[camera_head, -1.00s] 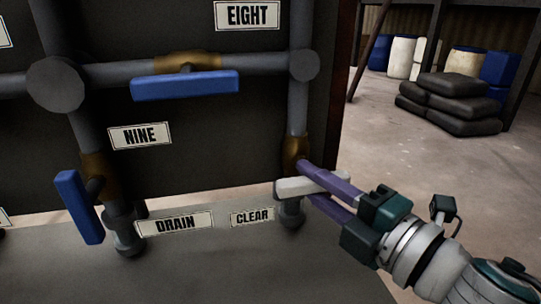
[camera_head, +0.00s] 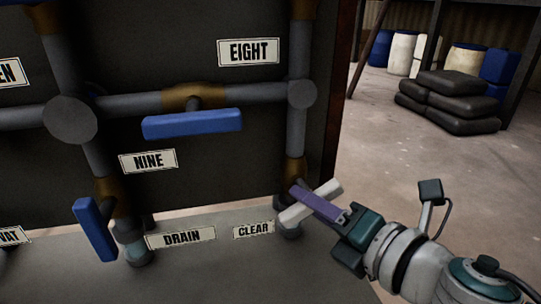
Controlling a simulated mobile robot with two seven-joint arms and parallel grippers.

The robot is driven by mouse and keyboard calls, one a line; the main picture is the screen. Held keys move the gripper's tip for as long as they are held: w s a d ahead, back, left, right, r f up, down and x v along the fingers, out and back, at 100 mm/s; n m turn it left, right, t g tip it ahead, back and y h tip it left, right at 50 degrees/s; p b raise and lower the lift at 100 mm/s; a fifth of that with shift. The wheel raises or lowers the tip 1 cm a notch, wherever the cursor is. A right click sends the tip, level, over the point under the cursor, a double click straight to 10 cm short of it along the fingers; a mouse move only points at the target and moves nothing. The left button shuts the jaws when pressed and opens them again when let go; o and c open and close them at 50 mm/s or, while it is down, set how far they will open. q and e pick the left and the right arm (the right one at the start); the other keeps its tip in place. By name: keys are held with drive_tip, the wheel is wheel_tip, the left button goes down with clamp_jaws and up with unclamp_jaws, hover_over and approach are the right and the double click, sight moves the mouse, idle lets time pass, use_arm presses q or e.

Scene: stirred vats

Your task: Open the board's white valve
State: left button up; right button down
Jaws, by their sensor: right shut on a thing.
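The white valve handle (camera_head: 331,189) is at the lower right of the dark board (camera_head: 230,150), above the CLEAR label (camera_head: 253,230). It slants across the vertical pipe, lower at its left end and higher at its right. A brown valve body (camera_head: 294,170) sits on the pipe just above it. My right gripper (camera_head: 306,194) comes in from the lower right, its purple fingers shut on the white handle near its middle. The fingers hide part of the handle and of the pipe behind. My left gripper is not in view.
A blue handle (camera_head: 192,124) lies nearly level across the board's middle. Another blue handle (camera_head: 95,229) stands near-upright beside the DRAIN label (camera_head: 181,238). Dark stacked sacks (camera_head: 450,100) and barrels (camera_head: 402,55) stand far back right. The floor right of the board is clear.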

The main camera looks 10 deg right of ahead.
drive_tip(key=n+h+p, duration=0.1)
drive_tip(key=n+p, duration=0.2)
drive_tip(key=n+g+h+p, duration=0.1)
drive_tip(key=shift+r+n+h, duration=0.25)
drive_tip(key=shift+n+h, duration=0.05)
drive_tip(key=shift+f+n+h+p, duration=0.1)
drive_tip(key=shift+n+h+p, duration=0.7)
drive_tip(key=shift+n+p, duration=0.25)
drive_tip(key=shift+f+n+h, duration=0.1)
drive_tip(key=shift+n+h, duration=0.4)
drive_tip(key=shift+n, duration=0.05)
drive_tip(key=shift+p, duration=0.3)
drive_tip(key=c, duration=0.7)
unclamp_jaws()
